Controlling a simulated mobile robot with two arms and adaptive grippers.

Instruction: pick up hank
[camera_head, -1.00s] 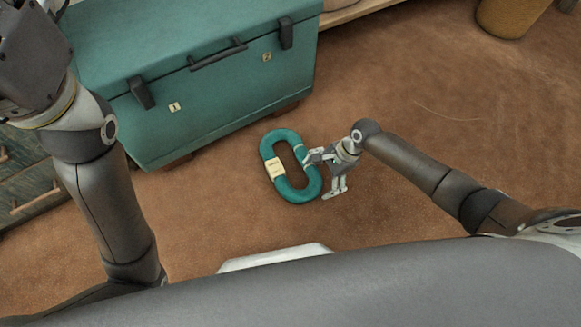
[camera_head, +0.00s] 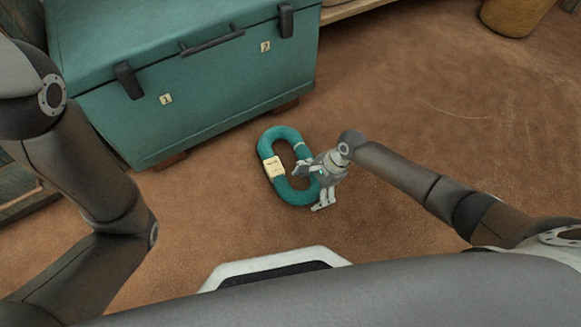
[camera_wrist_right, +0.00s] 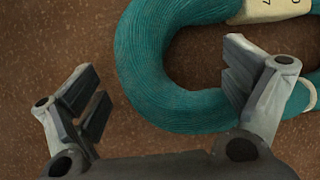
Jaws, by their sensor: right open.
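The teal hank (camera_head: 278,137) is an oval ring of yarn lying flat on the brown floor, with a cream label (camera_head: 274,167) on its left side. It also shows in the right wrist view (camera_wrist_right: 150,60), where one finger overlaps its near side. My right gripper (camera_head: 308,187) is over the hank's right side, with its fingers apart and nothing gripped. In the right wrist view my gripper (camera_wrist_right: 165,95) has its left finger over bare floor and its right finger over the hank. I cannot tell if they touch. My left arm shows at the left, but its gripper is out of view.
A teal chest (camera_head: 205,105) with black latches and small number tags stands behind the hank at the left. A tan basket (camera_head: 508,15) is at the top right.

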